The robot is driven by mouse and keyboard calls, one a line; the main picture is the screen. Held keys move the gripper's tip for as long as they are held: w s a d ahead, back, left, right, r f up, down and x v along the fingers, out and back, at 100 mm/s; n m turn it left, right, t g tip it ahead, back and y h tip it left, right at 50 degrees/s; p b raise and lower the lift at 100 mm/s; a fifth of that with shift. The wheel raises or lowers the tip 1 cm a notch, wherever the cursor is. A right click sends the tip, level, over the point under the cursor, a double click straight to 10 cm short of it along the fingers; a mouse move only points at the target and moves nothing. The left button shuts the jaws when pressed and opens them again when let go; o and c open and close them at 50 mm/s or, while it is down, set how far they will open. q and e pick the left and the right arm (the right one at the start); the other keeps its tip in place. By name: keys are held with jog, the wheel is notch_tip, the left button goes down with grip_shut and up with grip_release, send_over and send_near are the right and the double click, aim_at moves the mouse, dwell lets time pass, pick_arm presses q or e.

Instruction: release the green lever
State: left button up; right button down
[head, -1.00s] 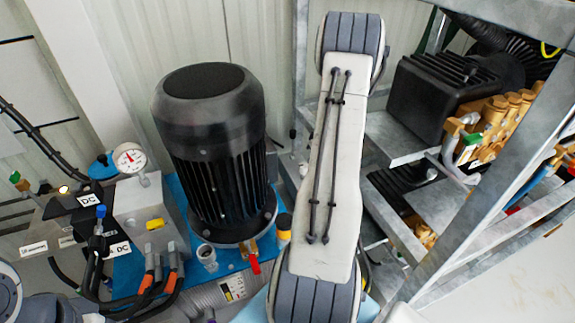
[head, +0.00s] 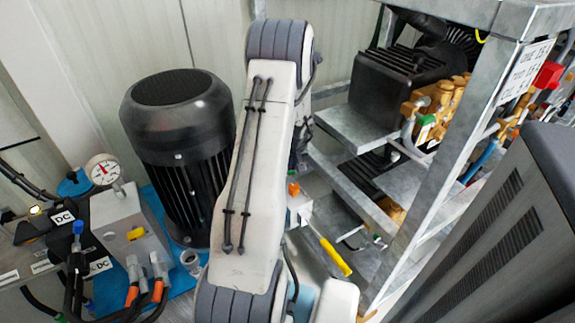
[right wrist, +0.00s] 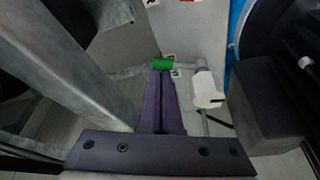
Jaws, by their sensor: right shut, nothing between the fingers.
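The green lever (right wrist: 176,64) shows in the right wrist view as a short green cylinder on a thin grey pipe. My right gripper (right wrist: 163,76) has its purple fingers together with nothing between them. Its tips lie just short of the green lever in the picture; I cannot tell whether they touch. In the head view my pale right arm runs up the middle and hides much of what is behind it; its gripper is mostly hidden there. My left gripper is not in view.
A white valve part (right wrist: 205,90) stands right of the fingers. A grey metal frame (head: 425,200) holds a black pump (head: 395,85) with brass fittings. A black motor (head: 180,150) stands left of my arm, with a gauge (head: 103,169) beside it. A grey vented cabinet (head: 500,240) fills the lower right.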

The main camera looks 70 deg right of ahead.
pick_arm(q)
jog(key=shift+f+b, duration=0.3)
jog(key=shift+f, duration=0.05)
pick_arm(e)
jog(key=shift+s+a, duration=0.1)
jog(key=shift+a, duration=0.15)
